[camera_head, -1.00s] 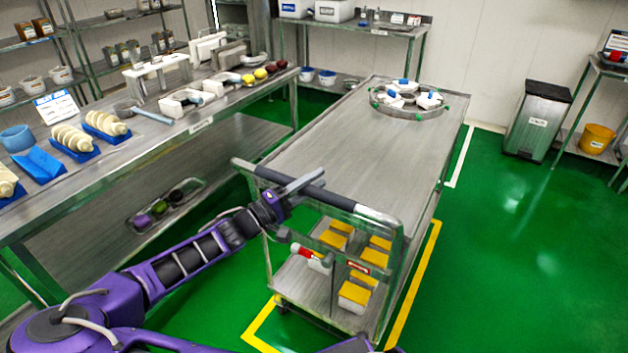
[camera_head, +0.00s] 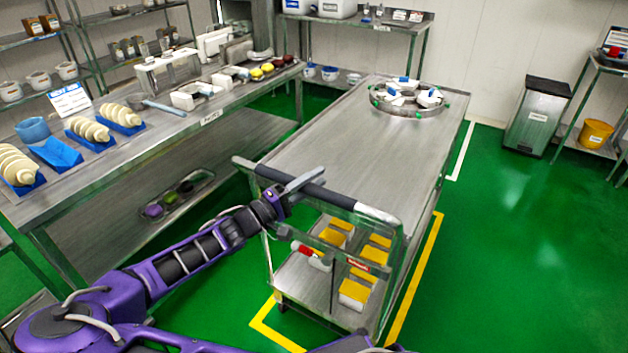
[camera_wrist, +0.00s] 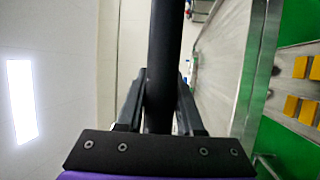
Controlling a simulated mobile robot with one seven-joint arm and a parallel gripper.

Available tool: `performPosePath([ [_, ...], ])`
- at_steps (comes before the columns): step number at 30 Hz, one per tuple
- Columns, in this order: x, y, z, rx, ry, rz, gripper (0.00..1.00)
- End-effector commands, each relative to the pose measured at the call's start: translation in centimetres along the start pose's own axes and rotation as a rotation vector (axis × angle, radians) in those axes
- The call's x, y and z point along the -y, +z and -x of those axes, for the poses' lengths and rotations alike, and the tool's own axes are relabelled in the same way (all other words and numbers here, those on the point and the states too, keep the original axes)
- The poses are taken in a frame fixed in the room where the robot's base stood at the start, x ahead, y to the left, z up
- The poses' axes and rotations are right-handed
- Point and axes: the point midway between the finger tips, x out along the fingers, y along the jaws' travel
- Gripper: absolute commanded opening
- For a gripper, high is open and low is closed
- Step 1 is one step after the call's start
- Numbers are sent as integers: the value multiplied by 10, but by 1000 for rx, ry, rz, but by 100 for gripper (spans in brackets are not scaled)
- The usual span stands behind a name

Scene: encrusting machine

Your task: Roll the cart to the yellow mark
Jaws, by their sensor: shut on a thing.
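The metal cart (camera_head: 340,150) stands in the middle of the head view. Its dark handle bar (camera_head: 335,198) runs across the near end. My gripper (camera_head: 300,186) is shut on the handle, left of its middle. In the wrist view the handle (camera_wrist: 166,45) runs between the two fingers of my gripper (camera_wrist: 160,85). The yellow mark (camera_head: 414,280) is a floor line along the cart's right side, with a corner (camera_head: 257,322) at the near left. A near caster is just inside that corner. The cart hides much of the mark.
A round metal ring fixture (camera_head: 407,102) sits on the cart's far end. Yellow-topped boxes (camera_head: 354,290) are on its lower shelf. A workbench (camera_head: 130,165) stands close on the left. A bin (camera_head: 538,117) and rack are at the right back. Green floor (camera_head: 510,240) on the right is clear.

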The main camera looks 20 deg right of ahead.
Motion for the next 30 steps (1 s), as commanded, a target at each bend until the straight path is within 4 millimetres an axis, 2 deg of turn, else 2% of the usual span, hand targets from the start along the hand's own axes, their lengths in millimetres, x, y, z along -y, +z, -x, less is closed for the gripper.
performPosePath([
  [3, 1, -1, 0, -2, -2, 0, 0],
  [4, 1, -1, 0, -2, -2, 0, 38],
  [9, 0, 0, 0, -1, -1, 0, 66],
  [20, 0, 0, 5, -2, 0, -1, 66],
  [25, 0, -1, 31, -5, -3, -1, 66],
  [30, 1, -1, 72, -5, -3, -2, 66],
])
